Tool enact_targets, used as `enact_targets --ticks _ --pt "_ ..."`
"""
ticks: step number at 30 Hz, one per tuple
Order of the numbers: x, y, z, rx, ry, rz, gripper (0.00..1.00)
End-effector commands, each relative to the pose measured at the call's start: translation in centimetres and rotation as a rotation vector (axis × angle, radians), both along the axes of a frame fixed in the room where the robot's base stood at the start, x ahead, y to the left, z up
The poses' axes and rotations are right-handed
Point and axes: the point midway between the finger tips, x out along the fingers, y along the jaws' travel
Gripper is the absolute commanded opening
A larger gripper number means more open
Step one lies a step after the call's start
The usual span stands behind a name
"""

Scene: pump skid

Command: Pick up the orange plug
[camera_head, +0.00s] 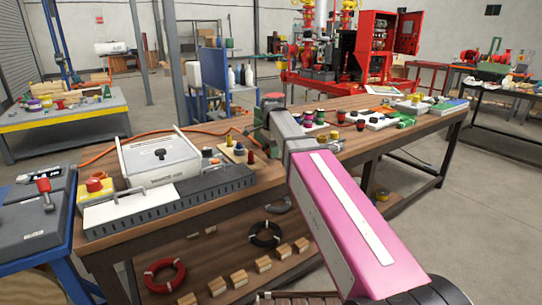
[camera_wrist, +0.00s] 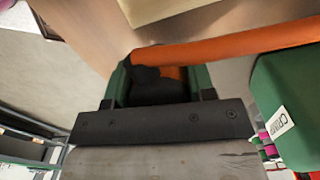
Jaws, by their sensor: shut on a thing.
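In the wrist view, my gripper (camera_wrist: 158,78) has its two green-sided fingers closed around a dark and orange piece, the orange plug (camera_wrist: 174,73). The plug is mostly hidden between the fingers and in shadow. A thick orange cable (camera_wrist: 240,45) runs from beside the plug to the right edge. In the head view, my pink and grey arm reaches over the wooden table (camera_head: 225,195) and hides the fingertips and plug. The orange cable (camera_head: 120,147) also shows there, lying across the back of the table.
A white tester case (camera_head: 160,158) and a long grey strip (camera_head: 170,200) occupy the table's left part. Several coloured knobs and boards stand to the right of my arm. Black (camera_head: 265,234) and red (camera_head: 165,275) coils lie on the lower shelf. A green block (camera_wrist: 285,105) is close at right.

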Motion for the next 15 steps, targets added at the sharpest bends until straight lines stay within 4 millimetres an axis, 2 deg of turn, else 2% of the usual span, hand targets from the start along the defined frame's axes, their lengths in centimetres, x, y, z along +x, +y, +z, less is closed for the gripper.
enact_targets --ticks 3,9,15 --pt "-0.1 0.6 2.2 0.001 -0.002 0.002 0.21" --pt "-1.9 4.9 4.8 0.001 -0.002 0.004 0.21" --pt "-3.2 8.2 6.8 0.000 -0.001 0.003 0.21"
